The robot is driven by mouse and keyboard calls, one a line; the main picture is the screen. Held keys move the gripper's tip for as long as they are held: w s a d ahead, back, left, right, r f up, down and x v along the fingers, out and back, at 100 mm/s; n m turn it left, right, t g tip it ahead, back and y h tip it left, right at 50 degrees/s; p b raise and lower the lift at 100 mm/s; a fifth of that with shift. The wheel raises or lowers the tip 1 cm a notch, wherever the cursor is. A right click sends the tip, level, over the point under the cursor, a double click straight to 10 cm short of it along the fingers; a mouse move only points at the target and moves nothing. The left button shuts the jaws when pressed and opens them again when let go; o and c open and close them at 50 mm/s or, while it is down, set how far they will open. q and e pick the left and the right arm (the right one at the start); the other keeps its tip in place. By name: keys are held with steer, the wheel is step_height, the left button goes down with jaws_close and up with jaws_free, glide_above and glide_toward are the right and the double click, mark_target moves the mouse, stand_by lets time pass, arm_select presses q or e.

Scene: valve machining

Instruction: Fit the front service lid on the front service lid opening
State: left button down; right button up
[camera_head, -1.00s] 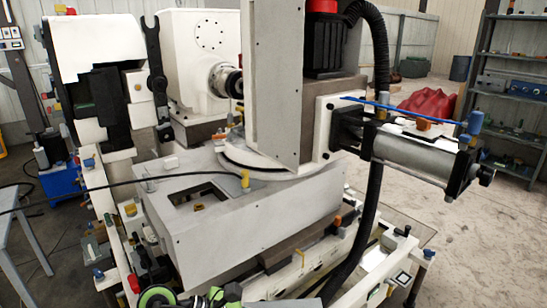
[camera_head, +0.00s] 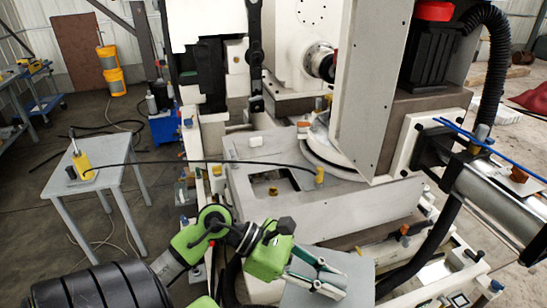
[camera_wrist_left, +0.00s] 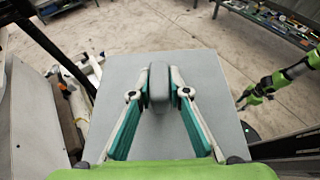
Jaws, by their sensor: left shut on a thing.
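The front service lid is a flat grey plate (camera_head: 359,272) near the bottom centre of the head view. In the left wrist view the plate (camera_wrist_left: 205,75) fills the middle, with a rounded grey handle (camera_wrist_left: 159,88) standing on it. My left gripper (camera_head: 322,278) is shut on this handle; its fingers (camera_wrist_left: 159,82) press it from both sides. The front service lid opening (camera_head: 266,187) is a dark rectangular hole in the grey machine cover, beyond and left of the held lid. The lid is apart from it.
A black cable (camera_head: 140,163) runs across the cover to a yellow fitting (camera_head: 319,175) beside the opening. A tall grey panel (camera_head: 370,95) and a silver cylinder unit (camera_head: 492,198) stand right. A small grey table (camera_head: 95,178) is at left.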

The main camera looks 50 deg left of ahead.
mark_target(329, 279)
arm_select(q)
steer(key=shift+m+g, duration=0.5)
steer(key=shift+g, duration=0.2)
steer(key=r, duration=0.1)
steer(key=s+r, duration=0.1)
steer(key=r, duration=0.1)
steer(key=shift+s+d+r, duration=0.2)
steer(key=shift+s+r, duration=0.1)
steer(key=shift+s, duration=0.1)
steer(key=shift+r+h, duration=0.3)
steer(key=shift+r, duration=0.3)
steer(key=shift+w+r, duration=0.25)
steer(key=shift+w, duration=0.1)
steer(key=shift+w+n+t, duration=0.25)
steer(key=shift+n+t, duration=0.05)
steer(key=shift+t, duration=0.1)
